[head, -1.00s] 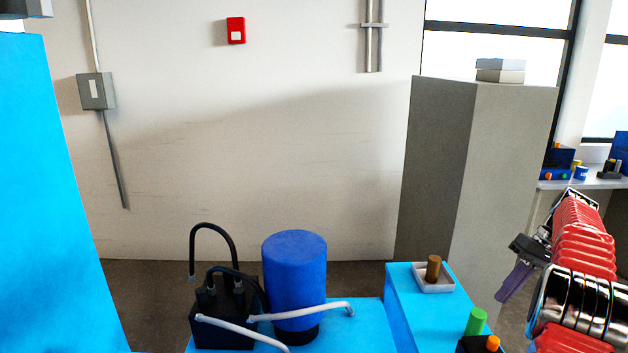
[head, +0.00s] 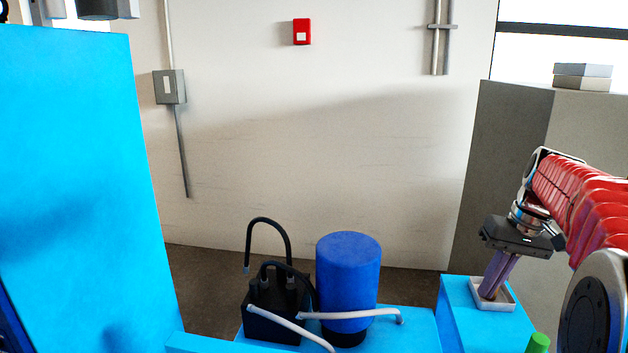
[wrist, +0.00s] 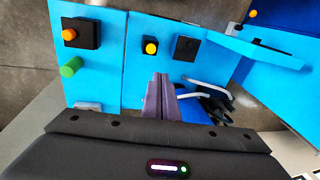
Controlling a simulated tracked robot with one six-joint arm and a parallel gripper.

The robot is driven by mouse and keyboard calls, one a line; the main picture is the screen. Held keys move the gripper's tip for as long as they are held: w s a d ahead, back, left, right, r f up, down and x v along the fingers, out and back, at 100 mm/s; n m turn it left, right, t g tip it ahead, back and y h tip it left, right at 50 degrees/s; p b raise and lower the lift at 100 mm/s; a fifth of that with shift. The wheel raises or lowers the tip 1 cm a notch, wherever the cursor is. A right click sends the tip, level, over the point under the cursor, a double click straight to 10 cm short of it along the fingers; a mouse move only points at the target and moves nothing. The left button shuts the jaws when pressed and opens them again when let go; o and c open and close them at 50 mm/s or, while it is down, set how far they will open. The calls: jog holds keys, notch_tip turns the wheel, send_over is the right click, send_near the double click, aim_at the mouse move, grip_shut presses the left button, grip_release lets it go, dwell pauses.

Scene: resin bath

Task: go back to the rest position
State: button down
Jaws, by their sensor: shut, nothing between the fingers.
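My gripper (head: 490,290) hangs from the red-sleeved arm at the right of the head view, its purple fingers pointing down and closed together with nothing between them. In that view the fingers overlap a small white tray (head: 508,305) on a blue stand; I cannot tell how far apart they are. The brown cylinder in the tray is mostly hidden behind the fingers. In the wrist view the closed fingers (wrist: 161,78) point over the blue surface, and a pale tray edge (wrist: 88,106) shows left of them.
A blue drum (head: 348,270) and a black hose unit (head: 272,305) stand left of the gripper. A green cylinder (head: 538,343) is at the bottom right. A black box with a yellow knob (wrist: 150,48) lies beyond the fingertips. A tall grey block (head: 500,170) stands behind the arm.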

jog(key=s+a+t+h, duration=0.1)
jog(key=s+a, duration=0.3)
jog(key=a, duration=0.4)
jog(key=s+a+t+h, duration=0.1)
jog(key=s+a, duration=0.4)
jog(key=a, duration=0.3)
jog(key=s+a+f+n+t, duration=0.2)
jog(key=s+a+f, duration=0.3)
jog(key=s, duration=0.5)
jog(key=a, duration=0.2)
jog(key=shift+a+f, duration=0.25)
jog(key=shift+a, duration=0.15)
jog(key=shift+s, duration=0.1)
